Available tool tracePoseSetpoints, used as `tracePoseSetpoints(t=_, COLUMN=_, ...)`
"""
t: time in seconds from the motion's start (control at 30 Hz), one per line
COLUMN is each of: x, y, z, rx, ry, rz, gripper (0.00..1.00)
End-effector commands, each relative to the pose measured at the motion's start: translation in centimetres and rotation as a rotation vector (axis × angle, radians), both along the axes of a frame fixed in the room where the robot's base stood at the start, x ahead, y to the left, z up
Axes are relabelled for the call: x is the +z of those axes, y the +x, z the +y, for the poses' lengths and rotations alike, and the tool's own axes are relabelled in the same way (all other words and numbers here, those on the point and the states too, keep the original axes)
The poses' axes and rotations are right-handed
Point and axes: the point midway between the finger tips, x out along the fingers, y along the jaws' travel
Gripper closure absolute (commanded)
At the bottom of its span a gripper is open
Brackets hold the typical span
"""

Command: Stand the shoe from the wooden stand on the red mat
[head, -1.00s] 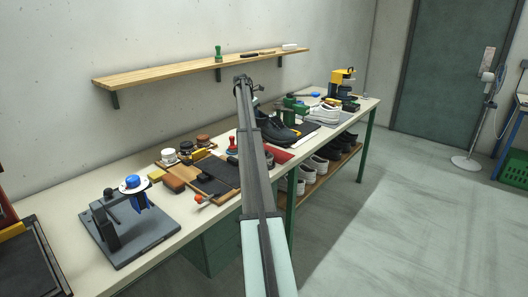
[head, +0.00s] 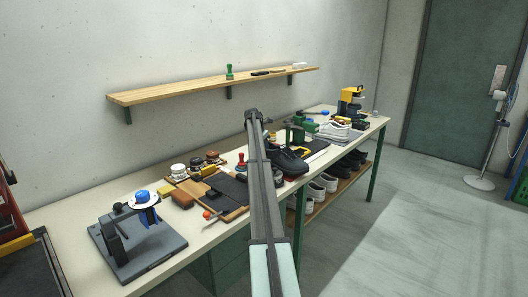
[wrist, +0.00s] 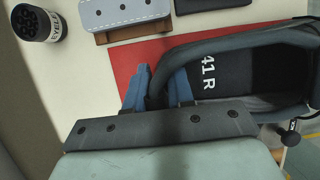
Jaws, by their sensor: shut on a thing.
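My gripper (wrist: 160,92) has two blue fingers, shut on the upper edge of a dark shoe (wrist: 265,60) in the wrist view. The insole reads "41 R". The shoe also shows in the head view (head: 290,161), right of my arm, which hides part of it. The red mat (wrist: 128,58) shows beside and behind the shoe in the wrist view. In the head view the shoe covers most of the mat. I cannot tell whether the sole touches it. I cannot make out the wooden stand for certain.
A grey stitched piece (wrist: 122,12) lies on a wooden block by the mat. A clamp fixture (head: 135,235) stands at the near left.

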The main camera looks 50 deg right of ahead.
Motion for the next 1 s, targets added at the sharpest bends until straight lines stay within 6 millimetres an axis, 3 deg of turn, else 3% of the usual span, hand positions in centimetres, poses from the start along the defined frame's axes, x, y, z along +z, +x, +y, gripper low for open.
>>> tracePoseSetpoints(t=0.17, x=-1.8, y=0.0, z=0.0, rx=0.000, ry=-0.001, rz=0.001, gripper=1.00)
tracePoseSetpoints(t=0.53, x=-2.1, y=0.0, z=0.0, rx=0.000, ry=-0.001, rz=0.001, gripper=1.00)
tracePoseSetpoints(t=0.57, x=-2.1, y=0.0, z=0.0, rx=-0.001, ry=0.000, rz=0.000, gripper=0.75)
tracePoseSetpoints(t=0.6, x=-2.1, y=0.0, z=0.0, rx=-0.001, ry=0.000, rz=0.000, gripper=0.71)
tracePoseSetpoints(t=0.8, x=-2.1, y=0.0, z=0.0, rx=-0.001, ry=0.000, rz=0.000, gripper=0.52)
tracePoseSetpoints(t=1.0, x=-2.1, y=0.0, z=0.0, rx=-0.001, ry=0.000, rz=0.000, gripper=0.52)
